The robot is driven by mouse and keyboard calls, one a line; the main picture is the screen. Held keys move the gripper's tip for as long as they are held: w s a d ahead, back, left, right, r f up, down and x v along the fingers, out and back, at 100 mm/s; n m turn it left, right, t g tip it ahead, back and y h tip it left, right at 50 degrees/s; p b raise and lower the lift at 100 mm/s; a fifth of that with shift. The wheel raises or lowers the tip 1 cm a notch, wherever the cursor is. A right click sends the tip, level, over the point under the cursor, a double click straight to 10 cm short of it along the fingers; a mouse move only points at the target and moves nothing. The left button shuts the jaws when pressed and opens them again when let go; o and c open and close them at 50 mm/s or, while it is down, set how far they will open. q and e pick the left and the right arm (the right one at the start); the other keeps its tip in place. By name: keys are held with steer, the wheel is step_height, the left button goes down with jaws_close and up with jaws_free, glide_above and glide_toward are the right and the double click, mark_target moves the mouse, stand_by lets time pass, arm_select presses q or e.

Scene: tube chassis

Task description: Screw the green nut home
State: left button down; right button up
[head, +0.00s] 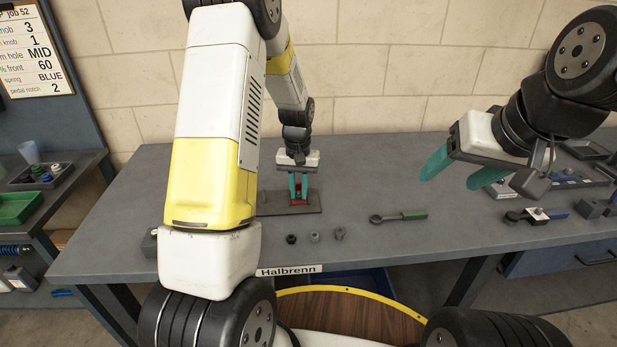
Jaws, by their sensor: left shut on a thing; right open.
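My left gripper (298,198) points down over a dark base plate (275,209) with a red part (299,202) on it. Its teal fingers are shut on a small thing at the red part. The fingers hide that thing, and I cannot make out its colour or shape. I cannot pick out a green nut anywhere on the main table. My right gripper (447,183) is open and empty, above the table at the right, its teal fingers well apart.
A dark nut (291,239) and two grey ones (314,237) (340,233) lie in front of the plate. A green-handled ratchet (398,216) lies right of them. More tools and blocks (537,215) crowd the right end.

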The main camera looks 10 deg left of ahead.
arm_select(q)
steer(key=shift+r+m, duration=0.1)
steer(key=shift+m, duration=0.8)
steer(key=m, duration=0.3)
steer(key=shift+m, duration=1.1)
steer(key=shift+m, duration=1)
steer(key=c, duration=1.7)
jaws_free()
steer(key=shift+w+m, duration=0.1)
steer(key=shift+m, duration=0.4)
steer(key=o, duration=0.5)
steer(key=shift+c, duration=0.2)
